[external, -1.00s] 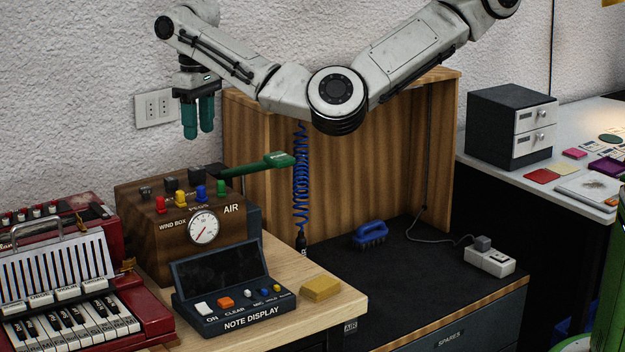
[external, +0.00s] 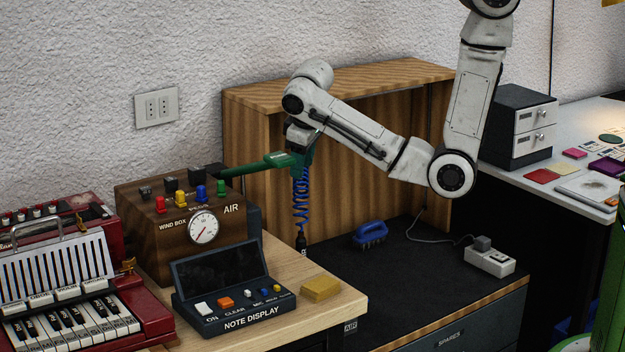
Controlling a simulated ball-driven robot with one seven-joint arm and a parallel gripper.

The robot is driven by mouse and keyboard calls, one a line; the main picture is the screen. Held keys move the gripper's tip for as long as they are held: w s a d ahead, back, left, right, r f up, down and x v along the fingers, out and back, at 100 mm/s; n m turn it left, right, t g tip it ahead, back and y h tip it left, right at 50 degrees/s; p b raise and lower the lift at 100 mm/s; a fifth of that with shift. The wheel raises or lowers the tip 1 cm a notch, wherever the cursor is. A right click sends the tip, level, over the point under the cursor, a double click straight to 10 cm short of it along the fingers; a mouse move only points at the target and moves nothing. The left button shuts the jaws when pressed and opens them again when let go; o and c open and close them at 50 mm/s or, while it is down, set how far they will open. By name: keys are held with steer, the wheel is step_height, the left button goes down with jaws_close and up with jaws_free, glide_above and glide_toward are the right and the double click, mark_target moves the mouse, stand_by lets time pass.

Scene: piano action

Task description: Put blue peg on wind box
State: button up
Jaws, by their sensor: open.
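The wind box (external: 140,225) is a dark wooden case at the left, with a round gauge on its front and "WIND BOX" and "AIR" lettering. My gripper (external: 306,158) is open, pointing down at the green tool handle (external: 282,160), to the right of and above the wind box. Its fingers blend with the green handle, so contact is unclear.
A blue coiled hose (external: 300,205) hangs below the handle. The note display (external: 232,290) and a yellow block (external: 320,289) sit in front. A red accordion (external: 65,285) is at left. A wooden hutch (external: 390,85) and blue brush (external: 370,233) are right. Black bench surface is mostly clear.

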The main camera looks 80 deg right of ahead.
steer(key=s+a+f+n+y, duration=0.1)
steer(key=s+a+f, duration=0.2)
steer(key=s, duration=0.6)
steer(key=s+a+f+n+y, duration=0.1)
steer(key=s+a+f+y, duration=0.1)
steer(key=s, duration=0.6)
steer(key=shift+s+a+f+g, duration=0.4)
steer(key=shift+a+f, duration=0.2)
steer(key=shift+a, duration=0.45)
